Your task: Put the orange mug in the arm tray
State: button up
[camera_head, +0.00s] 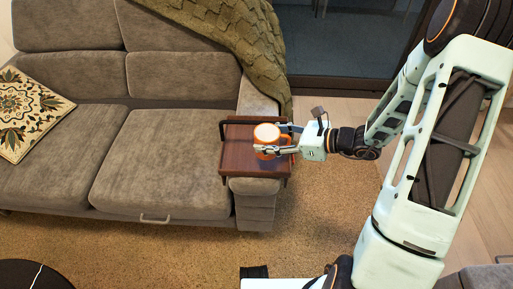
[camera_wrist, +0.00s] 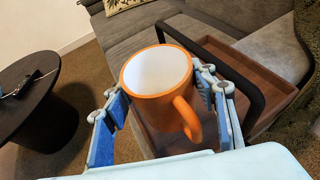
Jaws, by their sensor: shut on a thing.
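The orange mug (camera_head: 266,136) has a white inside and shows over the arm tray in the head view. In the wrist view the orange mug (camera_wrist: 158,85) is upright between the fingers, its handle toward the camera. My gripper (camera_head: 276,140) is shut on it; the blue finger pads of my gripper (camera_wrist: 165,108) flank the mug. The arm tray (camera_head: 235,160) is a brown wooden tray with dark handles on the sofa's right armrest. The tray (camera_wrist: 225,60) lies behind and below the mug in the wrist view. I cannot tell whether the mug touches the tray.
The grey sofa (camera_head: 160,150) carries a patterned cushion (camera_head: 28,112) at left. A green knitted throw (camera_head: 235,30) hangs over its back right corner. A dark round table (camera_wrist: 32,90) stands on the rug at left in the wrist view. No other object shows on the tray.

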notch_tip(320, 180, down, 4)
jog(key=shift+r+b, duration=0.15)
jog(key=shift+b, duration=0.15)
jog(key=a, duration=0.1)
jog(key=w+a, duration=0.1)
jog(key=a+b, duration=0.1)
jog(key=shift+w+a, duration=0.3)
jog(key=shift+a, duration=0.1)
jog(key=shift+f, duration=0.6)
jog(key=shift+f, duration=0.15)
jog(key=o, duration=1.4)
jog(key=shift+d, duration=0.1)
